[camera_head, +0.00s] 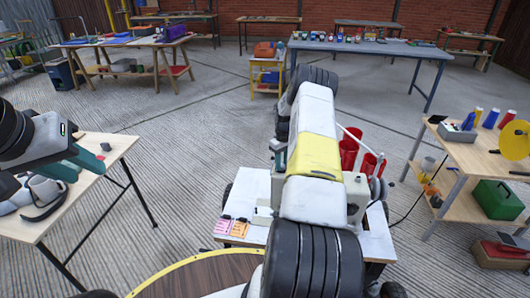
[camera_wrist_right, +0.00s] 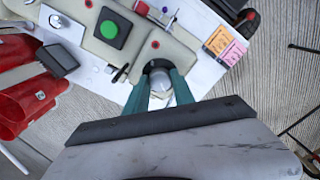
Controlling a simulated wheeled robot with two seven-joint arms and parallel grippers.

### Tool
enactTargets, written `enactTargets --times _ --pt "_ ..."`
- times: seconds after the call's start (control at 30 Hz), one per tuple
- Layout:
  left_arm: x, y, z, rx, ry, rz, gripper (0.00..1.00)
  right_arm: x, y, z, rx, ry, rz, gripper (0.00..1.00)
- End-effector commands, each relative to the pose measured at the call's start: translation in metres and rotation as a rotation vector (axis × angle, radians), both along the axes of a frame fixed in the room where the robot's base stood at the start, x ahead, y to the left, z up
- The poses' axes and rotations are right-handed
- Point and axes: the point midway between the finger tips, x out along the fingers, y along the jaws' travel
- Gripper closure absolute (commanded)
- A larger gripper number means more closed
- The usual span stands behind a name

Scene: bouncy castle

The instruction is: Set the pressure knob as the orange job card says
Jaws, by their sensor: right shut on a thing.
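In the right wrist view the teal fingers of my right gripper (camera_wrist_right: 166,88) are shut on a round grey knob (camera_wrist_right: 160,78) on a beige machine panel (camera_wrist_right: 125,72). The fingers hide the knob's sides, and I cannot read its setting. The orange job card (camera_wrist_right: 218,40) lies on the white tabletop beside a pink card (camera_wrist_right: 234,53); its print is too small to read. It also shows in the head view (camera_head: 239,229). There my right arm covers the right gripper and most of the machine. My left gripper (camera_head: 77,164), with its teal fingers apart, is over the left wooden table.
A green button (camera_wrist_right: 109,29) is on the panel near the knob. Red cylinders (camera_head: 349,150) stand behind the machine. A wooden table (camera_head: 90,195) stands left, a shelved workbench (camera_head: 475,156) right. Open floor lies between the left table and the machine's white table (camera_head: 252,187).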

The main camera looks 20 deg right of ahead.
Motion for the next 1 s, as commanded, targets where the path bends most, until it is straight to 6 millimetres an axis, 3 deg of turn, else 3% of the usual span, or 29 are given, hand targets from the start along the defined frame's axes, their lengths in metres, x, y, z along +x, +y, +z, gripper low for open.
enactTargets --times 0.37,1.0 --pt "0.0 0.0 0.0 0.0 0.0 0.0 0.64 -0.0001 0.0 0.0003 -0.002 0.001 -0.168 1.0" --pt "0.0 0.0 0.0 0.0 0.0 0.0 0.64 0.0 0.0009 0.0002 -0.001 0.001 -0.751 1.0"
